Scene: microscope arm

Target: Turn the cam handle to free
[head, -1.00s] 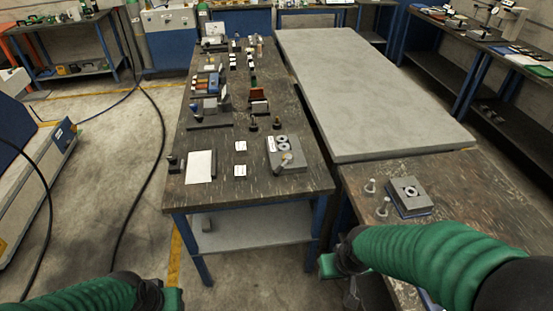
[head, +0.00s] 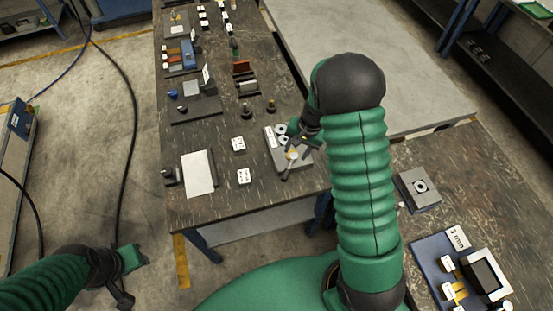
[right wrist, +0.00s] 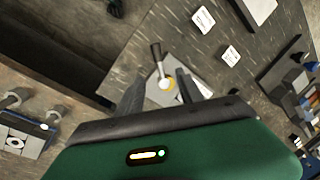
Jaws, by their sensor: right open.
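A grey fixture block (head: 272,155) with round rings sits near the front right edge of the dark workbench. Its cam handle (head: 287,172) has a dark bar and a light, yellowish pivot, and points toward the front of the bench. In the right wrist view the handle (right wrist: 156,52) shows beyond and between the fingers. My right gripper (head: 299,147) is over the block and partly hides it. It is open; its two fingers (right wrist: 160,78) spread on either side of the pivot. I cannot tell whether they touch it. My left gripper (head: 128,275) hangs low left, away from the bench.
A second bench at right holds a grey block (head: 418,188) and a blue tray (head: 428,262).

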